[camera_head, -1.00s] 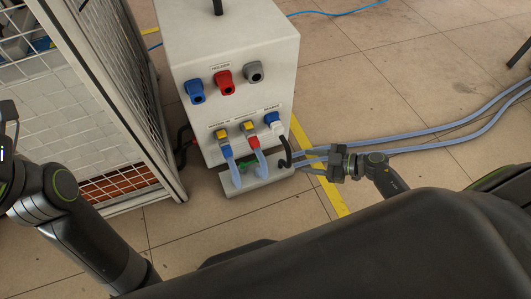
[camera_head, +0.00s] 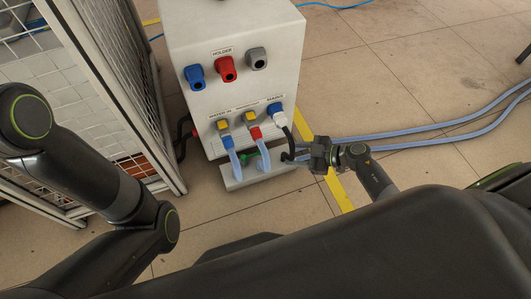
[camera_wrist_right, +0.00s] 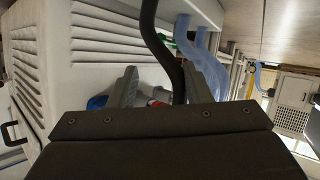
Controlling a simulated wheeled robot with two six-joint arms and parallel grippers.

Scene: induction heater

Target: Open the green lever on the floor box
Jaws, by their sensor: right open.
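The white floor box (camera_head: 183,137) stands upright. A small green lever (camera_head: 251,156) lies low at its front, behind the blue hoses and partly hidden by them. My right gripper (camera_head: 304,153) is open, low to the right of the lever and apart from it, beside the box's front right corner. In the right wrist view its two fingers (camera_wrist_right: 163,92) stand apart, and a black cable (camera_wrist_right: 168,45) crosses the space between them. A small bit of green (camera_wrist_right: 166,38) shows beyond the cable. My left arm shows at the left, but its gripper is outside the view.
Blue, red and grey holders (camera_head: 226,69) sit on the box front above plugged connectors (camera_head: 251,118). Pale blue hoses (camera_head: 440,130) run right across the floor. A mesh fence (camera_head: 85,65) stands close at the left. Open floor lies behind at the right.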

